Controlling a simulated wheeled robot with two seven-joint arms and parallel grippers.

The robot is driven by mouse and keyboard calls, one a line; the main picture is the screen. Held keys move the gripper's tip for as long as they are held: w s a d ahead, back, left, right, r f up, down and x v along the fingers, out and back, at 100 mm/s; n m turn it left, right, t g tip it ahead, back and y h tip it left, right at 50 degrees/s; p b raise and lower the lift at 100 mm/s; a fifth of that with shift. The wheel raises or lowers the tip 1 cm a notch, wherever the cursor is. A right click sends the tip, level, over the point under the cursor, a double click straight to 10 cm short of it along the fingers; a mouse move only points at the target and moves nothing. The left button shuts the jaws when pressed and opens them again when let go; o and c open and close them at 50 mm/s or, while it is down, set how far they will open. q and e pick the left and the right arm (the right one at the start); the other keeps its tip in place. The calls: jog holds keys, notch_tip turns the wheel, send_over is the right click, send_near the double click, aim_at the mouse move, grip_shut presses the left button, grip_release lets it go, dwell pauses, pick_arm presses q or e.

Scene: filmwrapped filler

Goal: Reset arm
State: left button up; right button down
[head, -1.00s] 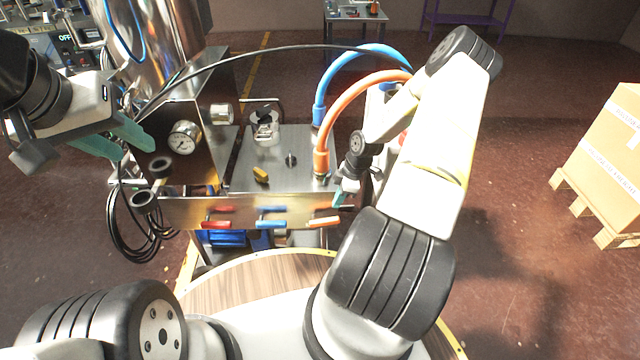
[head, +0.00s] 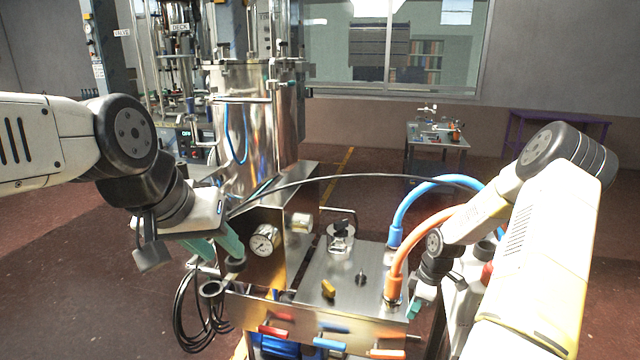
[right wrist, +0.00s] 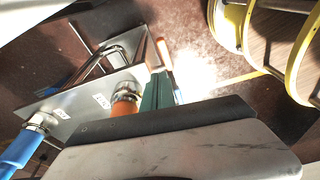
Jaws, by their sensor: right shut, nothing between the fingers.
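My left gripper (head: 222,250) has teal fingers and hangs in front of the steel tank, left of the pressure gauge (head: 264,240). Its two fingers are spread apart with nothing seen between them. My right gripper (head: 415,309) is low at the right edge of the steel machine panel (head: 345,275), beside the orange hose (head: 408,250). In the right wrist view its teal fingers (right wrist: 157,92) are together and empty, close to the orange hose end (right wrist: 126,103). I cannot tell whether they touch it.
A blue hose (head: 425,195) arches behind the orange one. Red, blue and orange handles line the panel's front, the blue one (head: 330,343) in the middle. Black cables (head: 190,315) hang at the left. A small table (head: 437,140) stands far back. Floor at the left is open.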

jog(key=s+a+r+m+t+h, duration=0.1)
jog(key=s+a+r+m, duration=0.1)
jog(key=r, duration=0.7)
jog(key=s+a+r+m+h, duration=0.1)
jog(key=s+a+r+m, duration=0.1)
jog(key=r, duration=0.6)
jog(key=s+a+r+m+t, duration=0.1)
jog(key=s+a+r+m, duration=0.1)
jog(key=r, duration=0.7)
jog(key=s+a+r+m+t+y, duration=0.1)
jog(key=s+a+r+m+t, duration=0.1)
jog(key=s+a+r+m, duration=0.35)
jog(key=s+a+r+m+t+y, duration=0.1)
jog(key=s+a+r+m, duration=0.15)
jog(key=s+r, duration=0.65)
jog(key=n+g, duration=0.5)
jog(key=n, duration=1)
send_over(391, 352)
notch_tip(391, 352, down, 54)
jog(key=shift+d+f, duration=0.25)
jog(key=shift+f, duration=0.5)
jog(key=shift+s+f, duration=0.1)
